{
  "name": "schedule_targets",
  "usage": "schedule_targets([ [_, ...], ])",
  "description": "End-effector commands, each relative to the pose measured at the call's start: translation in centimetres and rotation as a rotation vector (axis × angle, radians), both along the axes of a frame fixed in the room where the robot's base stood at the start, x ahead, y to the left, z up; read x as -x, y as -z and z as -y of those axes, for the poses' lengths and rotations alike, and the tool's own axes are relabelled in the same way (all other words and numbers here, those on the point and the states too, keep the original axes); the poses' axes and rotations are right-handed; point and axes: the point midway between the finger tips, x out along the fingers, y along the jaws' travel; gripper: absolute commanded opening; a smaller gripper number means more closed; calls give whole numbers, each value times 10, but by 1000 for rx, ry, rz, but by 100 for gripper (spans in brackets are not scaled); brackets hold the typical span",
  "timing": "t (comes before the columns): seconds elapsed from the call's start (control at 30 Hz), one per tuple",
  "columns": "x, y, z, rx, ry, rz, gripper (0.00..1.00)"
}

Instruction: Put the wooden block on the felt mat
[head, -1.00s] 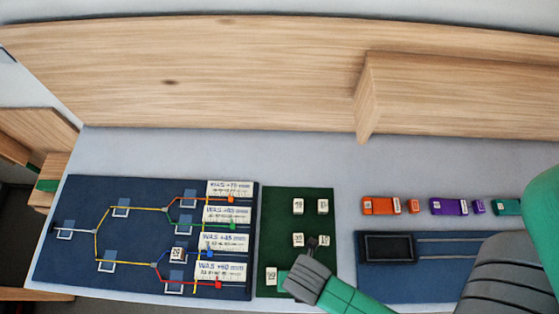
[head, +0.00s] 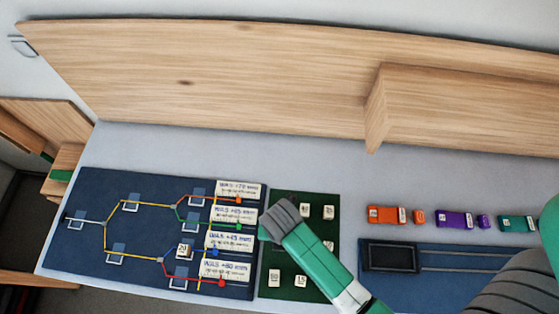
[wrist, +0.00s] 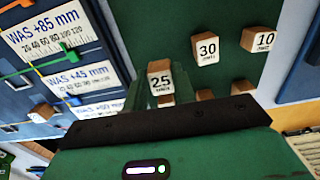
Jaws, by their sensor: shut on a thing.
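The green mat (head: 291,293), which looks like the felt mat, lies right of the blue board and also fills the middle of the wrist view (wrist: 236,20). My gripper (head: 285,207) is over its upper left part. In the wrist view, a wooden block with a white face marked 25 (wrist: 160,82) is at my green fingertips, and my gripper appears shut on it. The gripper hides this block in the head view. Blocks marked 30 (wrist: 206,47) and 10 (wrist: 261,39) stand to its right; the wrist view does not settle its height above the mat.
The blue board (head: 85,247) carries coloured lines, white label cards (head: 239,190) and one block (head: 183,251). More blocks (head: 274,278) stand on the lower mat. Orange (head: 383,215), purple (head: 453,219) and teal pieces (head: 513,223) lie right, above a blue tray with rails (head: 470,257).

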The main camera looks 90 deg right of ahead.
Motion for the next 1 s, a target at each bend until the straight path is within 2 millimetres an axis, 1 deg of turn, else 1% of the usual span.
schedule_targets([
  [0.13,-2,0,4,0,0,0,5],
  [0.2,-7,0,13,2,1,0,5],
  [0.3,-5,22,9,-4,2,-3,5],
  [0.4,-5,34,10,-1,3,-2,5],
  [0.77,-6,39,9,0,0,-1,5],
  [0.8,-6,39,9,0,0,-1,30],
  [0.9,-6,39,9,0,0,-1,48],
  [1.0,-6,39,9,0,0,-1,48],
])
